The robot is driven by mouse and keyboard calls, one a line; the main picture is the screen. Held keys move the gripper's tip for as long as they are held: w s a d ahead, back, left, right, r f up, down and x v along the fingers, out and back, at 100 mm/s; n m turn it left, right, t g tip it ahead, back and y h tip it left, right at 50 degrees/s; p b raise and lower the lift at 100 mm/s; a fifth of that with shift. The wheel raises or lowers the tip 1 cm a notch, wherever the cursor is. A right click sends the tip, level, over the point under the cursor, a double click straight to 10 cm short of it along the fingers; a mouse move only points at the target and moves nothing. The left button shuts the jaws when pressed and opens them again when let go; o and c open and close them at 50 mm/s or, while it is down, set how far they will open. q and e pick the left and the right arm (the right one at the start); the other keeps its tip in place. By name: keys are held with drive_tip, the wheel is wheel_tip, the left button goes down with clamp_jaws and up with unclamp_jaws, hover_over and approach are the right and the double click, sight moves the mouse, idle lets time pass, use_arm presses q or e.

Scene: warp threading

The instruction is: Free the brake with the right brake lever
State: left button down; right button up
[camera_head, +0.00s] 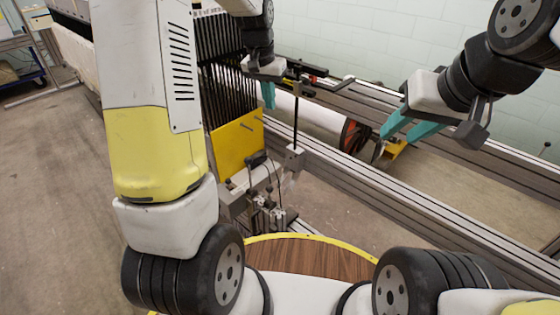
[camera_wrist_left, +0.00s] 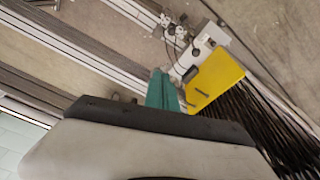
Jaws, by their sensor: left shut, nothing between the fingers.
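My left gripper (camera_head: 268,95) points down near the black rod, its teal fingers together and empty. In the left wrist view the shut fingers (camera_wrist_left: 160,90) show beside the yellow plate. My right gripper (camera_head: 408,130) is at the right, above the rails. Its two teal fingers are spread apart with nothing seen between them. I cannot tell for sure which part is the right brake lever. A small yellow part (camera_head: 394,150) sits just below the right gripper's fingertips, partly hidden. A dark disc with a red rim (camera_head: 348,136) stands at the end of the white roller (camera_head: 313,115).
A yellow plate (camera_head: 236,145) stands before black warp strands (camera_head: 228,90); it also shows in the left wrist view (camera_wrist_left: 214,80). A thin black upright rod (camera_head: 296,118) rises from a grey block (camera_head: 293,158). Long metal rails (camera_head: 400,205) run to the lower right.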

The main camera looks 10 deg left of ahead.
use_arm(q)
drive_tip(key=w+f+m+g, duration=0.1)
drive_tip(key=w+f, duration=0.3)
drive_tip(key=f, duration=0.8)
drive_tip(key=w+d+f+g, duration=0.1)
drive_tip(key=w+f, duration=0.4)
drive_tip(key=f, duration=0.8)
drive_tip(key=shift+f+m+g+y, duration=0.3)
drive_tip(key=shift+m+g+y, duration=0.1)
approach(270, 196)
drive_tip(key=shift+w+d+f, duration=0.25)
drive_tip(key=shift+w+f, duration=0.45)
drive_tip(key=shift+f, duration=0.1)
drive_tip(key=shift+w+d+f, duration=0.3)
drive_tip(key=shift+w+f, duration=0.4)
drive_tip(key=shift+f, duration=0.1)
drive_tip(key=shift+s, duration=0.1)
